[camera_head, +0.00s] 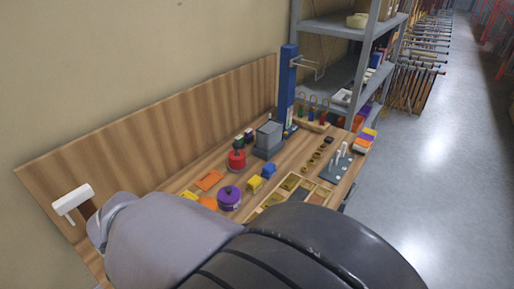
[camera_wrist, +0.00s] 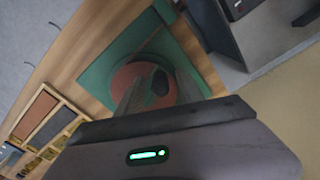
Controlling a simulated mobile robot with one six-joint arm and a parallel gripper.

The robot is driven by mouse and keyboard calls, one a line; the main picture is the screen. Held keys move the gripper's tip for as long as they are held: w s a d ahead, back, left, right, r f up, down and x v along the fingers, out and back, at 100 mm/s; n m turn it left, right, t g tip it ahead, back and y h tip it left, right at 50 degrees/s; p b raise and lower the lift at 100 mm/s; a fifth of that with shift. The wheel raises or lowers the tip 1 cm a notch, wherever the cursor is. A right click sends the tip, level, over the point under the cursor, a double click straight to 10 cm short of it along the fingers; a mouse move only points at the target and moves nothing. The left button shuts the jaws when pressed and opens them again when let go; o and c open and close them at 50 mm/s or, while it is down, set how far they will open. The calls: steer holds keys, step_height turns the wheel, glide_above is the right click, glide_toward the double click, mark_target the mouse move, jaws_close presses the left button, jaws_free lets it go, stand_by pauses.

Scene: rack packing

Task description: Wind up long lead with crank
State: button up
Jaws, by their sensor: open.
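In the wrist view a green plate (camera_wrist: 100,78) lies on the wooden bench and bears a round reddish-brown disc (camera_wrist: 128,78) with a dark oval part (camera_wrist: 160,82) on it. This looks like the winder, but I cannot make out a crank handle or the long lead. My gripper (camera_wrist: 158,85) is open above the disc, its two grey fingers on either side of the dark oval part. I cannot tell whether they touch it. In the head view my arm covers the near part of the bench, and neither the green plate nor my fingertips show.
On the bench (camera_head: 222,176) stand a purple round container (camera_head: 229,198), a red one (camera_head: 237,160), a grey box (camera_head: 268,140) and a blue post (camera_head: 288,85). A divided wooden tray (camera_wrist: 40,115) lies near the green plate.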

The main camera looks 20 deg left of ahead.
jaws_close()
stand_by(1.4)
